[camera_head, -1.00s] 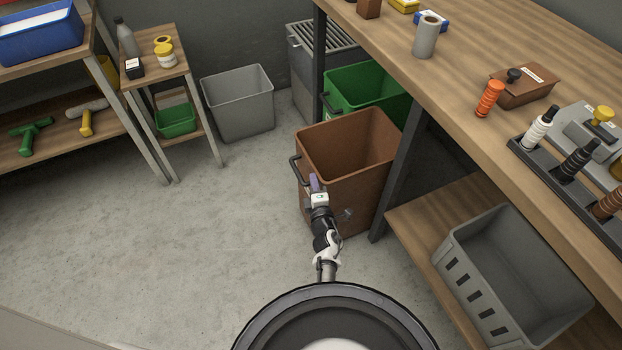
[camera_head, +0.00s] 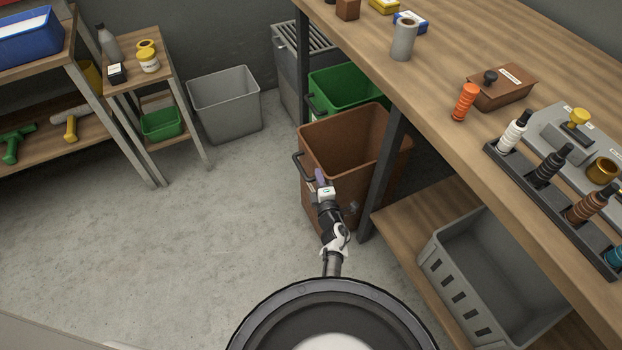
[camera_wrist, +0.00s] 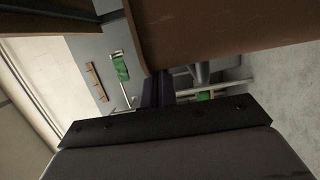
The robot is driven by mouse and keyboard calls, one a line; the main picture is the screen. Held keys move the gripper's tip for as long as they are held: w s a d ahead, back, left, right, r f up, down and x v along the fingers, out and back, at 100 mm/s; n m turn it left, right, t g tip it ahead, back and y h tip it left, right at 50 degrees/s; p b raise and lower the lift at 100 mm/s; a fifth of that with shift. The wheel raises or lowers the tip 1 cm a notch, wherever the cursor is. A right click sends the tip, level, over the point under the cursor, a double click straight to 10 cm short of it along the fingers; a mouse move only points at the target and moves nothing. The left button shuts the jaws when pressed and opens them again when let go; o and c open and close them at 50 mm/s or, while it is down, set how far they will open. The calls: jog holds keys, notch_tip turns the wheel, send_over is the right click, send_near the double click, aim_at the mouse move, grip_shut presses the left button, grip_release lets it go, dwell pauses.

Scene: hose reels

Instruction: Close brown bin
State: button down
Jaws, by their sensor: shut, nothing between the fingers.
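The brown bin (camera_head: 341,138) is an open-topped box at the bench's left side, partly behind the bench's dark post. A dark handle (camera_head: 301,168) sticks out from its left side. My gripper (camera_head: 320,176) is shut and empty, close against the bin's near left side, just right of the handle. Whether it touches the bin is unclear. In the wrist view, the bin's brown wall (camera_wrist: 230,30) fills the upper right, and the dark fingers (camera_wrist: 157,88) lie just below its edge.
A green bin (camera_head: 345,88) stands behind the brown one, and a grey bin (camera_head: 228,105) to the left. The wooden bench (camera_head: 440,90) overhangs at right, with a grey crate (camera_head: 490,275) on its lower shelf. The floor at left is clear.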

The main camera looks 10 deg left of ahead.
aim_at(358, 169)
jog(key=w+d, duration=0.2)
jog(key=d, duration=0.1)
jog(key=w+d+b, duration=0.1)
jog(key=w+d, duration=0.2)
jog(key=d, duration=0.1)
jog(key=w+d, duration=0.2)
jog(key=d, duration=0.2)
jog(key=shift+w, duration=0.4)
jog(key=shift+a, duration=0.2)
